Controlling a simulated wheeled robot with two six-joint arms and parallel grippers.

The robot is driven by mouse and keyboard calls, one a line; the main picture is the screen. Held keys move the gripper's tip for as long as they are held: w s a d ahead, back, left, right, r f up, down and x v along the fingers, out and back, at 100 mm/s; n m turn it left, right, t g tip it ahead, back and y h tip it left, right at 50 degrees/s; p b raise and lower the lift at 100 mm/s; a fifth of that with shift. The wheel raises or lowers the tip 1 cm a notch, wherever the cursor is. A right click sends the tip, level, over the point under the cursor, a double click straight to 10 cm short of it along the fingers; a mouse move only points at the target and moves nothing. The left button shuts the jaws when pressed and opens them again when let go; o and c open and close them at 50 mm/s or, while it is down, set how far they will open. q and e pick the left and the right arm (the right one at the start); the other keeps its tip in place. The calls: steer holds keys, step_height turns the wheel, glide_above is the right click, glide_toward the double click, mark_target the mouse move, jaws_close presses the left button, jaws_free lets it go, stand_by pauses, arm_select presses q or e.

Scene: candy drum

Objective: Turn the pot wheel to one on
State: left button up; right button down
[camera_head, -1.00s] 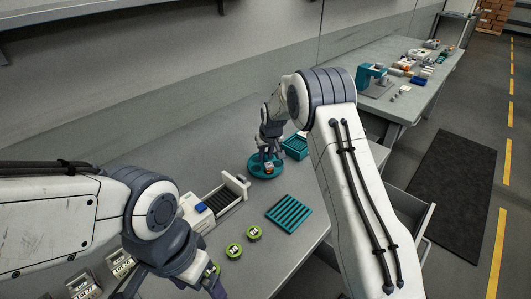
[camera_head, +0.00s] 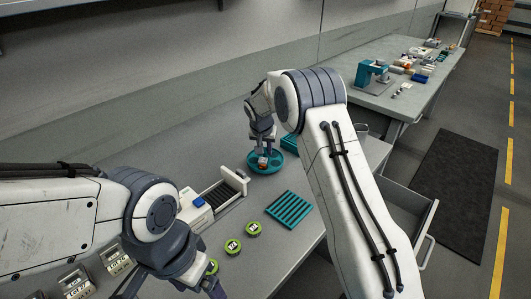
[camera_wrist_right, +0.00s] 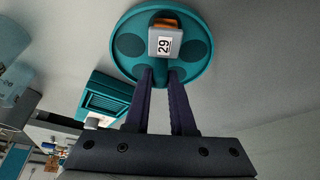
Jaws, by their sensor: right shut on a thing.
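The pot wheel (camera_head: 276,169) is a round teal disc with several dark round pots, on the grey bench. It also shows in the right wrist view (camera_wrist_right: 204,45). My right gripper (camera_wrist_right: 161,73) points down at the wheel's near side in the wrist view. Its fingers are close together on a narrow teal part of the wheel, mostly hidden between them. In the head view this gripper (camera_head: 262,146) is over the wheel. My left gripper (camera_head: 208,293) is at the bottom edge, partly cut off.
A teal box (camera_wrist_right: 103,97) is close beside the wheel. An open bench drawer (camera_head: 410,215) juts out at right.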

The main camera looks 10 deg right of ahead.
steer(key=shift+f+m+g+h+b, duration=0.1)
steer(key=shift+m+g+h+b, duration=0.2)
steer(key=shift+m+b, duration=0.55)
steer(key=shift+m, duration=0.45)
steer(key=c, duration=0.8)
jaws_free()
steer(key=shift+o, duration=0.2)
steer(key=shift+r, duration=0.2)
steer(key=p+v, duration=0.4)
steer(key=v, duration=0.6)
steer(key=shift+a, duration=0.15)
